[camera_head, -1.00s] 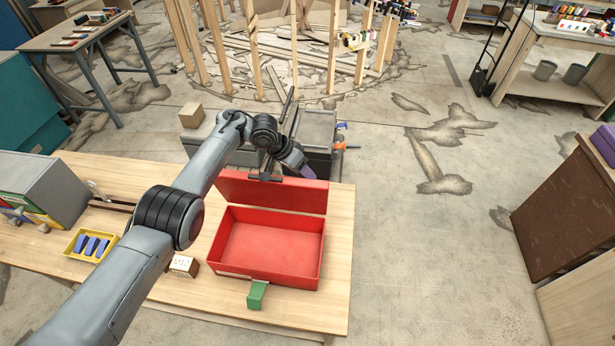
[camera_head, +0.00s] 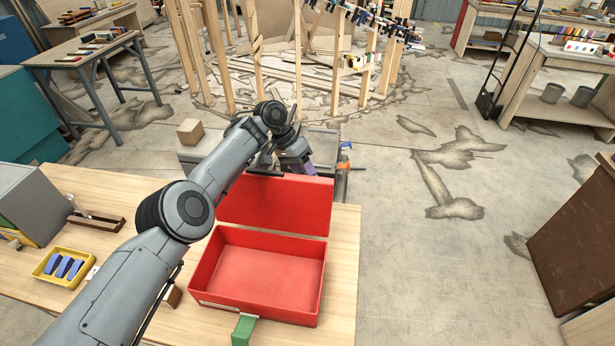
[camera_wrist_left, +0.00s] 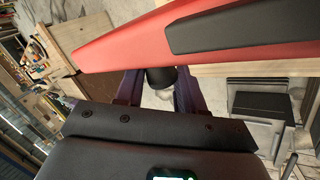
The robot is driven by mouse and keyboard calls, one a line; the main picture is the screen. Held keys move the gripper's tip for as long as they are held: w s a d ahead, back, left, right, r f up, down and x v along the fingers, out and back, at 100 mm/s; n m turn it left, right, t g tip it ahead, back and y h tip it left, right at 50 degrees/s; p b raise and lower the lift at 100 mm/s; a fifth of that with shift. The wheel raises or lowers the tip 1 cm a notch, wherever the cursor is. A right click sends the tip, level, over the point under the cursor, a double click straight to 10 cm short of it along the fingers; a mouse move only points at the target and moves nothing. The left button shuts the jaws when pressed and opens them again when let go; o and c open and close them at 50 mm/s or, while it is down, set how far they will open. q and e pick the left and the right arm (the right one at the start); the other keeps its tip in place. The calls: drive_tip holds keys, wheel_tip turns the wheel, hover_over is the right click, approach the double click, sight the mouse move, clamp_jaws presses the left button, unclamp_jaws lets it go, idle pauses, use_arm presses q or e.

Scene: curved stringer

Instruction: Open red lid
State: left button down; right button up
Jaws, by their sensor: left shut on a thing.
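The red box (camera_head: 203,283) stands open and empty on the wooden workbench. Its red lid (camera_head: 283,203) is raised along the far side of the box and leans away. My left gripper (camera_head: 280,172) is at the lid's top edge, partly hidden behind it. In the left wrist view, the red lid (camera_wrist_left: 135,40) crosses the top with a black bar (camera_wrist_left: 240,28) on it. The left gripper's fingers (camera_wrist_left: 160,88) are around a short black piece at the lid's edge, probably its handle. My right gripper is in neither view.
A green block (camera_head: 244,330) touches the box's near side. A yellow tray (camera_head: 42,275) with blue pieces and a grey case (camera_head: 30,205) are on the bench at left. A dark bench or cabinet stands behind the lid. Open floor (camera_head: 410,270) lies at right.

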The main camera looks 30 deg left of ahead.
use_arm(q)
drive_tip(key=shift+s+d+f, duration=0.1)
drive_tip(key=shift+s+f, duration=0.1)
drive_tip(key=shift+f, duration=0.25)
drive_tip(key=c, duration=1)
unclamp_jaws()
drive_tip(key=shift+o, duration=1.1)
drive_tip(key=shift+s+f, duration=0.1)
drive_tip(key=shift+s, duration=0.1)
drive_tip(key=shift+r, duration=0.25)
drive_tip(key=shift+a+r+p, duration=0.35)
drive_tip(key=shift+r+p, duration=0.3)
drive_tip(key=shift+p, duration=0.2)
drive_tip(key=p+v, duration=0.9)
drive_tip(key=shift+w, duration=0.2)
drive_tip(key=shift+c, duration=0.2)
